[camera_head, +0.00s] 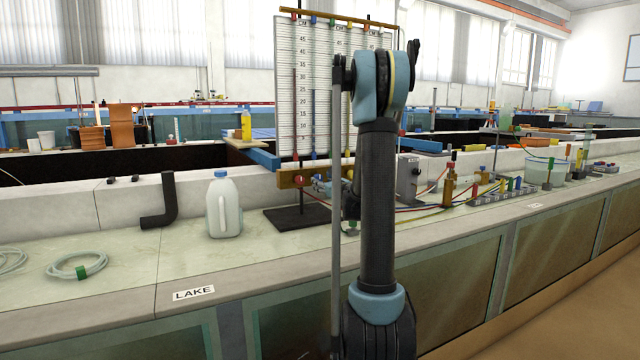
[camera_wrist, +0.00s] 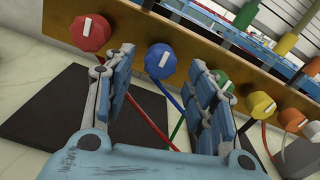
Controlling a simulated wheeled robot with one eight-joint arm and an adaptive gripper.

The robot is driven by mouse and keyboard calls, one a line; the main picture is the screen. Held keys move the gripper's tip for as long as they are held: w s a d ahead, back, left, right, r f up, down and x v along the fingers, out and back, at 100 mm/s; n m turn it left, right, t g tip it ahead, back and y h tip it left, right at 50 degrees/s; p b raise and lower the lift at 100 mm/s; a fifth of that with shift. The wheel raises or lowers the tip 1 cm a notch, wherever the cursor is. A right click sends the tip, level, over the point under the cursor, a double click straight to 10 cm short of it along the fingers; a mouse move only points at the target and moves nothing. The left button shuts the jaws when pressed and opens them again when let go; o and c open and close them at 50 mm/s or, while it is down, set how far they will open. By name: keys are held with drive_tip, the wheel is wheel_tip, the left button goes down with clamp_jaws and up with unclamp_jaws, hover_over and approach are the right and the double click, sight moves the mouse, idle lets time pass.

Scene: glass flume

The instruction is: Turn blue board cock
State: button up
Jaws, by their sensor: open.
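The blue cock (camera_wrist: 160,61) is a round faceted knob with a white bar on its face. It sits on the wooden strip (camera_wrist: 135,40) along the foot of the manometer board (camera_head: 298,100). In the wrist view my gripper (camera_wrist: 164,78) is open and empty, with its two fingers on either side of the blue cock in the picture. Whether they touch it cannot be told. The red cock (camera_wrist: 90,33) is left of the left finger. The green cock (camera_wrist: 223,81) is partly hidden behind the right finger. In the head view my arm hides most of the gripper area.
Yellow (camera_wrist: 260,105) and orange (camera_wrist: 291,120) cocks follow to the right. Coloured tubes hang below the strip. A black base plate (camera_head: 290,217) carries the board. A white jug (camera_head: 223,205) and black elbow pipe (camera_head: 165,200) stand left; a brown bottle (camera_head: 450,187) stands right.

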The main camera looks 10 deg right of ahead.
drive_tip(key=shift+x, duration=2.15)
